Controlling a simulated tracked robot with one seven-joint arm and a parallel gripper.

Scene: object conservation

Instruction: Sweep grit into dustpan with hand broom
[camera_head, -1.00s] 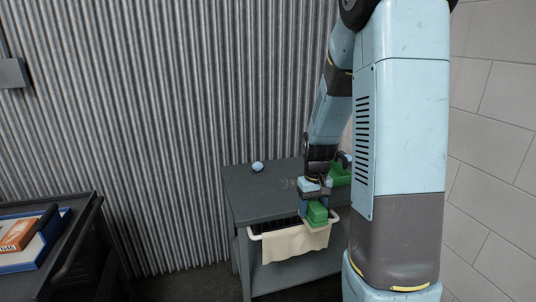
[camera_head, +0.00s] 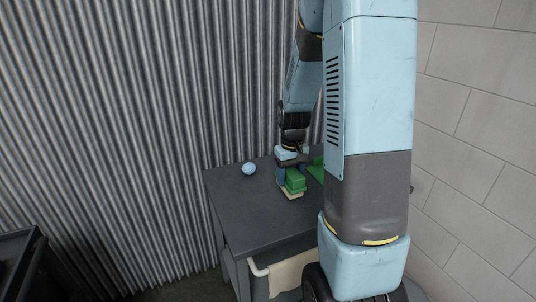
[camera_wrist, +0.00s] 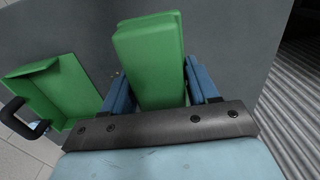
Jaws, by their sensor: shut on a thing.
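My gripper (camera_head: 291,174) is shut on the green hand broom (camera_head: 295,183), whose pale bristles face down at or just above the grey tabletop. In the wrist view, the broom's green block (camera_wrist: 150,65) sits between my two blue fingers. The green dustpan (camera_wrist: 52,92) lies to the left of the broom in the wrist view, its black handle toward the left edge. In the head view, the dustpan (camera_head: 316,171) is right of the broom, mostly hidden by my arm. Grit is not clearly visible; faint specks may lie between broom and dustpan.
The grey table (camera_head: 245,215) has clear space left and front of the broom. A light blue ball (camera_head: 249,169) sits near its back left. A rail with a beige cloth (camera_head: 288,277) is at the front. Corrugated metal stands behind, and a dark cart (camera_head: 25,262) is at left.

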